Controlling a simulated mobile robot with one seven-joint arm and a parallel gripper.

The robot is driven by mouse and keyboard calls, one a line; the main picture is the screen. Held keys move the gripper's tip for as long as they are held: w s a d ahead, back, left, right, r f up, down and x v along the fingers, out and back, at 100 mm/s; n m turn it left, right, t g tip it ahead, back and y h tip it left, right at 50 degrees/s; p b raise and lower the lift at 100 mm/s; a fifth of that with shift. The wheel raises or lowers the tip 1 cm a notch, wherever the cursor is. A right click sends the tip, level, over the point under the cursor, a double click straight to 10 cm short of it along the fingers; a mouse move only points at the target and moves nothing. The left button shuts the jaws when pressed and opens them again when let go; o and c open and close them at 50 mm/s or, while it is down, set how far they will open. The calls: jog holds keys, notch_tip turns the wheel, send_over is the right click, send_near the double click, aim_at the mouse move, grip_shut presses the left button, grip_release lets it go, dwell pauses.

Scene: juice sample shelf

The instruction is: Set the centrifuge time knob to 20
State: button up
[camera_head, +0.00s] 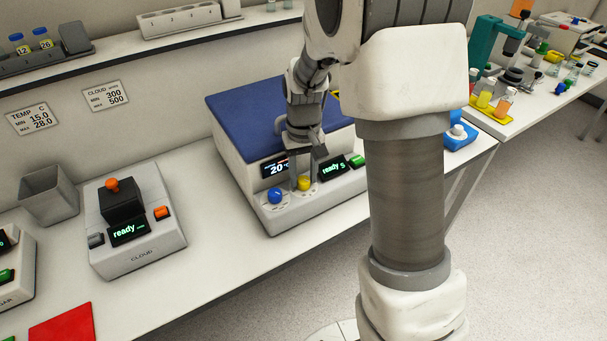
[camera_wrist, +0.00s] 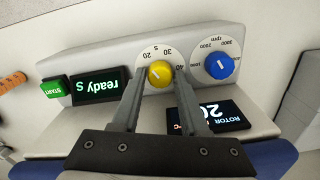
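The centrifuge (camera_head: 240,150) is a white box with a blue lid, on the bench. Its front has a yellow time knob (camera_head: 304,184) and a blue rpm knob (camera_head: 275,195). In the wrist view the yellow knob (camera_wrist: 160,74) sits on a white dial with marks including 20, 30 and 40, seen upside down. Its pale pointer mark is too small to read surely. My gripper (camera_wrist: 160,79) is open, one finger on each side of the yellow knob, with small gaps showing. It also shows in the head view (camera_head: 304,182). The blue knob (camera_wrist: 220,66) is beside it.
A green start button (camera_wrist: 55,90) and a "ready" display (camera_wrist: 101,86) sit beside the dial; a rotor display (camera_wrist: 215,115) is on the other side. A cloud meter (camera_head: 140,255) stands to the left. Bare bench lies between the two machines.

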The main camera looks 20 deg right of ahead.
aim_at(304, 180)
jog(key=o, duration=0.3)
notch_tip(304, 180, up, 17)
jog(key=p, duration=0.1)
jog(key=shift+r, duration=0.2)
dwell(0.4)
